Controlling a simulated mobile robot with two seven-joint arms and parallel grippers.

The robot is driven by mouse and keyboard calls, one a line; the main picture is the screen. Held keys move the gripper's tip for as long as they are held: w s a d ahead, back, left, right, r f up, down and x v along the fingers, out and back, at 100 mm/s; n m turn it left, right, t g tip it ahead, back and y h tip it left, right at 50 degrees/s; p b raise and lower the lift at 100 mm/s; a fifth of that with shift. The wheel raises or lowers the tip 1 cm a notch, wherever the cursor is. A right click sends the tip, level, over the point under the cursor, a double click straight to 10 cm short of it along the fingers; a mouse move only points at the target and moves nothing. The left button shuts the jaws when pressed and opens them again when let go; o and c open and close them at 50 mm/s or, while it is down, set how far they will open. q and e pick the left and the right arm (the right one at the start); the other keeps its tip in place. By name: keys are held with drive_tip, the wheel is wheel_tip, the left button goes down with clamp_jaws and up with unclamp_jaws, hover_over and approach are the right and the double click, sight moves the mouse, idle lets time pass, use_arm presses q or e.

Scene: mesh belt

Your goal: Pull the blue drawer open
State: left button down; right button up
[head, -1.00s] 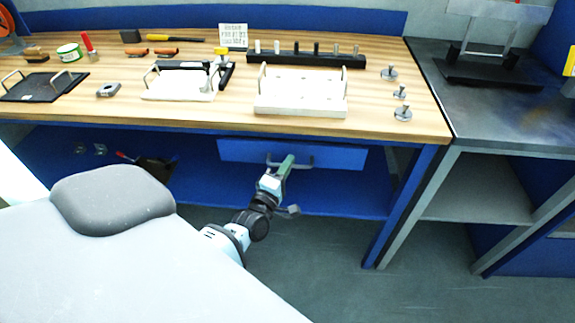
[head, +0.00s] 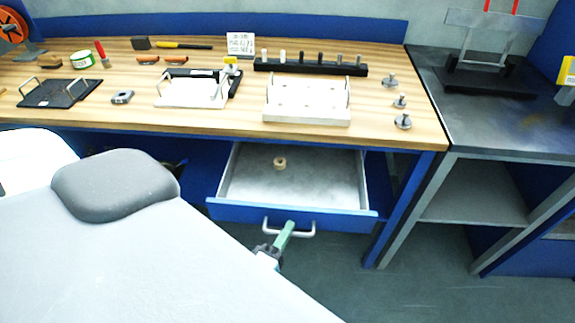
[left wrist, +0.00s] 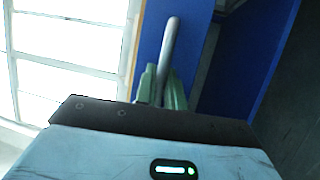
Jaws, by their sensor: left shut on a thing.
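The blue drawer (head: 240,212) under the wooden bench is pulled well out, and its grey inside shows. A small tan ring-shaped object (head: 280,163) lies in it toward the back. The drawer's pale bar handle (head: 303,233) is on its front. In the left wrist view the green fingers (left wrist: 161,88) are shut on the handle (left wrist: 169,45). My right gripper is not in view.
The wooden bench top (head: 385,125) above holds a white tray (head: 305,103), a black peg rack (head: 310,67) and several small metal parts. A blue bench leg (head: 400,215) stands right of the drawer. The floor (head: 440,290) at the lower right is clear.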

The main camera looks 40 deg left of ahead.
use_arm(q)
drive_tip(key=s+d, duration=0.2)
drive_tip(key=s, duration=0.1)
drive_tip(key=shift+s, duration=0.1)
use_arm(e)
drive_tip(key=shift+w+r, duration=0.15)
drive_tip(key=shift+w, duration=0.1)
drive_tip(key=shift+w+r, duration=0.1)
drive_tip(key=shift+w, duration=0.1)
use_arm(q)
drive_tip(key=c, duration=1.5)
unclamp_jaws()
